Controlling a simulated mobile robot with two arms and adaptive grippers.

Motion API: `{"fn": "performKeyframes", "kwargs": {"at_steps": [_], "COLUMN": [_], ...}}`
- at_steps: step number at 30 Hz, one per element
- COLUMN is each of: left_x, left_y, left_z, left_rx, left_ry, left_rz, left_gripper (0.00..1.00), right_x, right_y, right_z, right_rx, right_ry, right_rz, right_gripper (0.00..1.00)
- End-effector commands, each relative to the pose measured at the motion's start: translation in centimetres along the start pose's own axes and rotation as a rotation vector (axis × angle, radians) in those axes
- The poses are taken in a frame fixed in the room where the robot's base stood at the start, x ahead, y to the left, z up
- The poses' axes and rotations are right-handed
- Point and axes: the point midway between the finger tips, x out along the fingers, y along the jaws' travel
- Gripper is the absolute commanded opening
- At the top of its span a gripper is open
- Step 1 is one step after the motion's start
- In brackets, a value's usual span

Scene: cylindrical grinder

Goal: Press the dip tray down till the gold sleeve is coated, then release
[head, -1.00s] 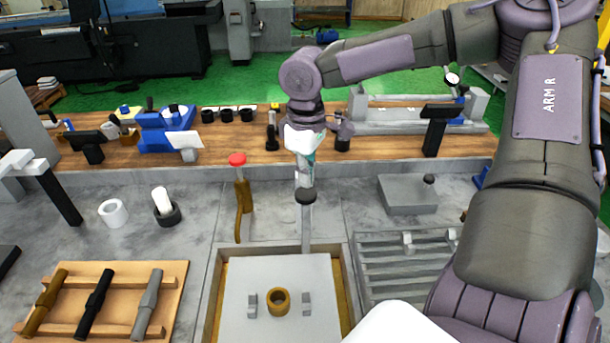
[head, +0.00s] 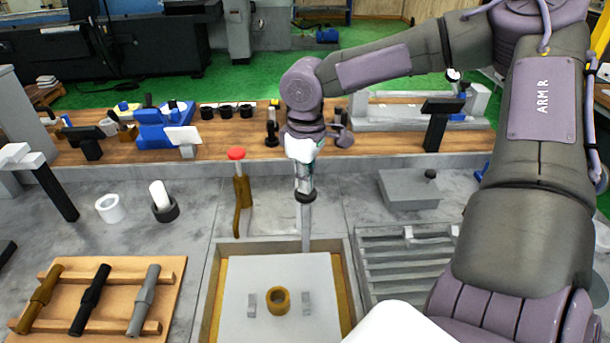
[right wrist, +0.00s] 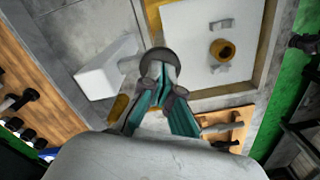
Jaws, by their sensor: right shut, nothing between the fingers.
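The gold sleeve (head: 278,300) stands between two small grey blocks on a pale square plate (head: 240,325), which looks to be the dip tray, inside a yellow-lined frame. The sleeve also shows in the right wrist view (right wrist: 222,49). A grey post with a dark round knob (head: 305,198) rises at the back edge of the frame. My right gripper (head: 304,188) is shut and empty, pointing down with its tips at the knob. In the right wrist view the fingertips (right wrist: 158,72) lie right by the knob (right wrist: 158,59); I cannot tell if they touch. My left gripper is out of view.
A red-topped brown handle (head: 239,190) stands left of the post. A wooden rack (head: 165,280) with several rods lies at left. A slotted grey tray (head: 385,265) and a grey block (head: 408,193) are at right. White and dark rings sit at back left.

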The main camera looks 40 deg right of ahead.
Motion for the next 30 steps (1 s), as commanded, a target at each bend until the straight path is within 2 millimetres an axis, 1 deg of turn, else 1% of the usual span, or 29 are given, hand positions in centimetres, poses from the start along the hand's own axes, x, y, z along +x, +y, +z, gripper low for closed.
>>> {"fn": "performKeyframes", "kwargs": {"at_steps": [1, 30], "left_x": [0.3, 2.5], "left_y": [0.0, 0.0], "left_z": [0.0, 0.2], "left_rx": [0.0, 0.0], "left_ry": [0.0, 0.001], "left_rz": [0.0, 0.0], "left_gripper": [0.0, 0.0], "right_x": [0.5, 4.5], "right_y": [-0.1, -0.1], "right_z": [0.1, 0.2], "right_rx": [0.0, 0.0], "right_ry": [-0.004, -0.006], "right_rz": [-0.003, -0.004], "right_gripper": [0.0, 0.0]}}
